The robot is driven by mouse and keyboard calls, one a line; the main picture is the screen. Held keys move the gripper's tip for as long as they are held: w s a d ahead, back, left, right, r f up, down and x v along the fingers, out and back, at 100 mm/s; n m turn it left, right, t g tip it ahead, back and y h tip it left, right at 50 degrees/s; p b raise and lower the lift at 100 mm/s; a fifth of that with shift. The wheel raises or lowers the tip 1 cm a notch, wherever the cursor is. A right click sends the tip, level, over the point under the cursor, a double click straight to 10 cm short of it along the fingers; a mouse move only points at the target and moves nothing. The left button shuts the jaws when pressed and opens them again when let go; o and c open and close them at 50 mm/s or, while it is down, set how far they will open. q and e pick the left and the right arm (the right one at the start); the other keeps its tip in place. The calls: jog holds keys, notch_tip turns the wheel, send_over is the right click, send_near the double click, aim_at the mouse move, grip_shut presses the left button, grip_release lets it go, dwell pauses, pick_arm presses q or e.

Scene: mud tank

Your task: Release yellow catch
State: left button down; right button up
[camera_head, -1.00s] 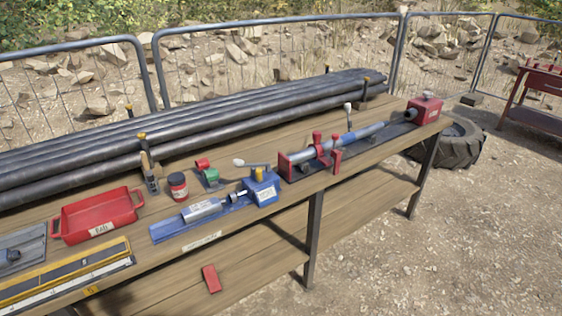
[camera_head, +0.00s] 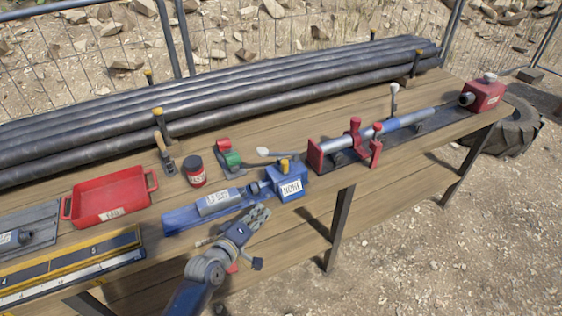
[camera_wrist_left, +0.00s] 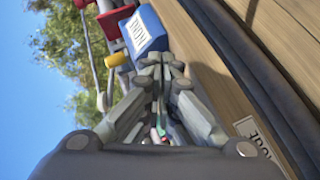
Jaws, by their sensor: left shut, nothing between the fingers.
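The yellow catch (camera_head: 284,165) is a small yellow piece on the blue block (camera_head: 291,188), which bears a white label. The blue block joins a blue bed that holds a grey cylinder (camera_head: 219,202). In the left wrist view the yellow catch (camera_wrist_left: 117,59) shows beside the blue block (camera_wrist_left: 146,30), left of the fingertips. My left gripper (camera_head: 262,212) is shut and empty. It is in front of the bench edge, just below and left of the blue block, apart from the catch. My right gripper is out of view.
A red-clamped rig with a long pipe (camera_head: 405,119) stands to the right. A dark red jar (camera_head: 194,171), a lever with green and red parts (camera_head: 232,160) and a red tray (camera_head: 110,198) stand to the left. Dark pipes (camera_head: 330,70) lie along the back.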

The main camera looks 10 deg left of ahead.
pick_arm(q)
jog(key=w+a+r+n+t, duration=0.1)
jog(key=w+n, duration=0.1)
jog(key=w+a+r+n+t+y, duration=0.1)
jog(key=w, duration=0.1)
jog(key=w+a+r+n+t, duration=0.1)
jog(key=w+a+r+n, duration=0.1)
jog(key=shift+w+n+y, duration=0.1)
jog(key=shift+n+y, duration=0.2)
jog(key=shift+y, duration=0.1)
jog(key=shift+w+a+r+t, duration=0.15)
jog(key=shift+r+t, duration=0.1)
jog(key=shift+t, duration=0.15)
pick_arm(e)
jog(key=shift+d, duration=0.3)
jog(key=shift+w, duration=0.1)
